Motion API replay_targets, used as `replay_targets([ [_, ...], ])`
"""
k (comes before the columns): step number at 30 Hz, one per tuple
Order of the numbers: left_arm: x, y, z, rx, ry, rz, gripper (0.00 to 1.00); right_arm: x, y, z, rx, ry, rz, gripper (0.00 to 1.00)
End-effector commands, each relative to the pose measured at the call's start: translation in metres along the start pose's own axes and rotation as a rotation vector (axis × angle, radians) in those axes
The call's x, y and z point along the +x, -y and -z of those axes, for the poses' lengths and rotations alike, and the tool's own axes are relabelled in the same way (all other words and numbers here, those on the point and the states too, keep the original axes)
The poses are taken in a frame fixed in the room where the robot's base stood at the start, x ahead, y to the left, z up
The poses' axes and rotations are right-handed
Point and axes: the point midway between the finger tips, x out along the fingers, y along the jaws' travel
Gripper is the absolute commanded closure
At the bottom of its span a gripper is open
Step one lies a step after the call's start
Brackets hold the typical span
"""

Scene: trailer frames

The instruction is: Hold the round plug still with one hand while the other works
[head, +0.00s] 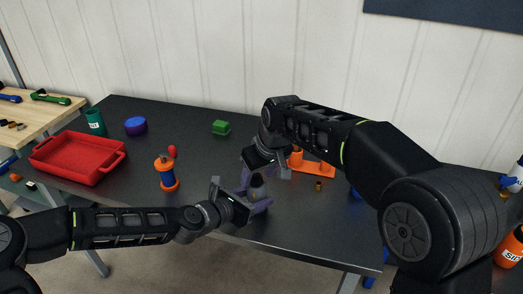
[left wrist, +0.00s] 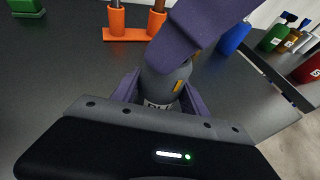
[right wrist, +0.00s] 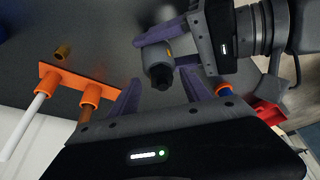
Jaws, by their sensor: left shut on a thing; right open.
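The round plug is a short grey cylinder with a small orange mark and a dark end. It shows in the right wrist view (right wrist: 158,66) and the left wrist view (left wrist: 163,84); in the head view (head: 257,182) it is small and partly hidden. My left gripper (head: 256,196) is shut on it, purple fingers on either side, holding it above the table. My right gripper (head: 262,165) is right beside it, above and behind in the head view.
An orange holder (head: 318,169) with upright posts and a small brass piece (head: 318,186) stand right of the grippers on the dark table (head: 150,215). An orange-and-blue spool-like object (head: 166,174), red tray (head: 75,158), green block (head: 221,127) and blue cylinder (head: 136,125) are left.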

Motion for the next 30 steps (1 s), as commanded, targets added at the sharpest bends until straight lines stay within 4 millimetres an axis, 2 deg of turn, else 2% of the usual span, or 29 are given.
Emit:
replay_targets([
  [5, 0.0, 0.0, 0.002, -0.002, -0.003, 0.001, 0.95, 0.0, 0.002, 0.001, 0.211, -0.001, -0.094, 0.44],
  [22, 0.0, 0.0, 0.002, -0.002, -0.004, 0.001, 0.95, -0.124, 0.012, 0.002, 0.232, -0.006, -0.094, 0.44],
  [30, 0.0, 0.0, 0.002, -0.002, -0.003, 0.001, 0.95, -0.12, 0.014, 0.001, 0.669, -0.016, -0.083, 0.44],
])
